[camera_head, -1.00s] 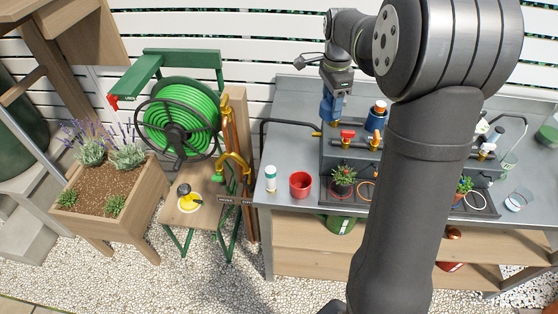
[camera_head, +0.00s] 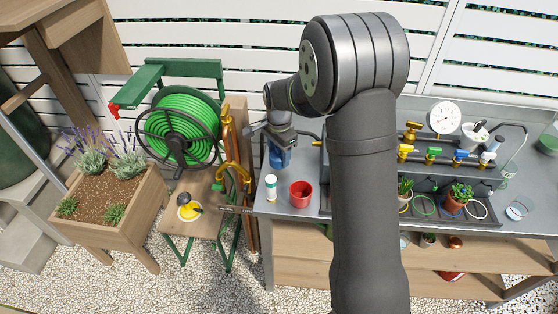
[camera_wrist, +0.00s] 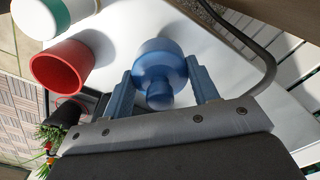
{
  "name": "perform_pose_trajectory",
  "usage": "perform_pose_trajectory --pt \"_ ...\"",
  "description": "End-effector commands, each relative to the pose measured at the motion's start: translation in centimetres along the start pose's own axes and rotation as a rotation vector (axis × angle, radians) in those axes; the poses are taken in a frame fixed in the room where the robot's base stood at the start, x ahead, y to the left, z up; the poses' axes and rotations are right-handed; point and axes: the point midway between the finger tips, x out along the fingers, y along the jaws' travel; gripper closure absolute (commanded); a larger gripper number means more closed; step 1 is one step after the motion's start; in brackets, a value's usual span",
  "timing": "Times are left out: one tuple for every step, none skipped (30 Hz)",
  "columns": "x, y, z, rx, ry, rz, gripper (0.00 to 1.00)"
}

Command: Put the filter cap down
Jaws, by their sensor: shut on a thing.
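The blue filter cap (camera_wrist: 158,62) is between the two blue fingers of my gripper (camera_wrist: 163,80) in the wrist view. The fingers press on its sides, and its narrower stub points toward my wrist. In the head view my gripper (camera_head: 279,157) is over the left end of the grey bench (camera_head: 285,207), behind the white bottle and the red pot. The cap is hard to separate from the blue fingers there. Whether it touches the bench top cannot be told.
A white bottle with a green band (camera_head: 271,187) and a red pot (camera_head: 301,193) stand near the bench's front left. Potted plants (camera_head: 458,196) and valves (camera_head: 434,153) are to the right. A grey hose (camera_wrist: 262,70) curves beside the cap in the wrist view.

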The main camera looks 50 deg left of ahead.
Motion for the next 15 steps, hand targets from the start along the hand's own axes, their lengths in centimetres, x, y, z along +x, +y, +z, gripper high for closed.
perform_pose_trajectory --pt "0.6 0.1 0.0 0.000 -0.001 0.002 0.68" --pt "0.9 0.1 0.0 0.000 -0.001 0.002 0.68" --pt "1.5 0.1 0.0 0.001 -0.001 0.003 0.68" --pt "2.0 0.1 0.0 0.001 -0.001 0.003 0.68" --pt "2.5 0.1 0.0 0.001 -0.001 0.003 0.68" --pt "3.0 0.1 0.0 0.001 -0.002 0.004 0.68" --pt "3.3 0.1 0.0 0.001 -0.001 0.003 0.68" --pt "3.4 0.1 0.0 0.001 -0.001 0.002 0.68" --pt "3.5 0.0 0.0 0.001 0.000 0.000 0.68" --pt "3.5 0.0 0.0 0.001 0.000 0.000 0.68" --pt "3.4 0.0 0.0 0.001 0.000 0.000 0.68" --pt "3.4 0.0 0.0 0.001 0.000 0.000 0.68" --pt "3.4 0.0 0.0 0.001 0.000 0.000 0.68" --pt "3.4 0.0 0.0 0.001 0.000 0.000 0.68" --pt "3.5 0.0 0.0 0.001 0.000 0.000 0.68"
